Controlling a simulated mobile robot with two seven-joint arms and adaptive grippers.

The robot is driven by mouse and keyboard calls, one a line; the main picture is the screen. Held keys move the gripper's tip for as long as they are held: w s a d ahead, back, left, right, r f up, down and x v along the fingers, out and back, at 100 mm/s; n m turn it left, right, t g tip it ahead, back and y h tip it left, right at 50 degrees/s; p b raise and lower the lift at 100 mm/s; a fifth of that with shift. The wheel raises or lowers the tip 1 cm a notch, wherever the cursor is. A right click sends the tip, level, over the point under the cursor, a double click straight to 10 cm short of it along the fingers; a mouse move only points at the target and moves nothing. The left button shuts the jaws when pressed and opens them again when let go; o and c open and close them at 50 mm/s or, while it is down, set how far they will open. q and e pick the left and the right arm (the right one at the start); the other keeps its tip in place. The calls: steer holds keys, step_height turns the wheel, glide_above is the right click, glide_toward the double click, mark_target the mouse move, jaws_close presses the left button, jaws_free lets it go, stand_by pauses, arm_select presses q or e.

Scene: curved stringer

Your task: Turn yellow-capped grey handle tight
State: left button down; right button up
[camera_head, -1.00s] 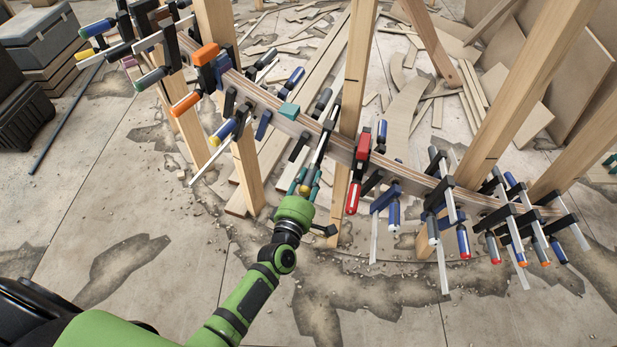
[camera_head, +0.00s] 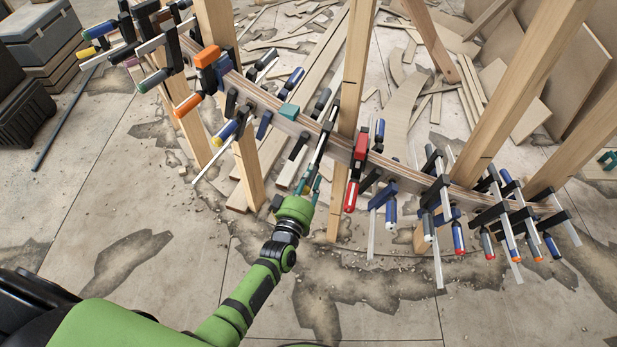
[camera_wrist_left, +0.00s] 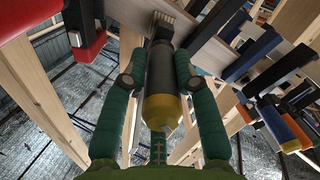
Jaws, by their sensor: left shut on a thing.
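The yellow-capped grey handle (camera_wrist_left: 160,85) shows in the left wrist view, its yellow cap toward my palm and its dark grey body running up to a clamp. My left gripper (camera_wrist_left: 157,82) has a green finger along each side of the handle and is shut on it. In the head view my left gripper (camera_head: 312,190) is at the clamp below the middle of the curved stringer (camera_head: 335,140). There my green wrist hides most of the handle. My right gripper does not show.
A red clamp (camera_head: 357,170) hangs close to the right of my gripper. Several blue-handled clamps (camera_head: 390,208) hang further right, and more hang up left. Wooden posts (camera_head: 346,100) stand around the stringer. Offcuts lie on the floor behind; the floor in front is mostly clear.

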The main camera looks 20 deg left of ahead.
arm_select(q)
steer(key=m, duration=0.5)
steer(key=shift+d+f+p, duration=0.15)
steer(key=shift+f+p, duration=0.05)
steer(key=shift+p, duration=0.2)
steer(key=shift+s+f+m, duration=0.1)
steer(key=shift+f+m, duration=0.05)
steer(key=shift+m, duration=1.15)
steer(key=shift+a+f, duration=0.1)
steer(key=shift+a, duration=0.1)
steer(key=c, duration=1)
jaws_free()
steer(key=s, duration=1.2)
steer(key=shift+a, duration=0.15)
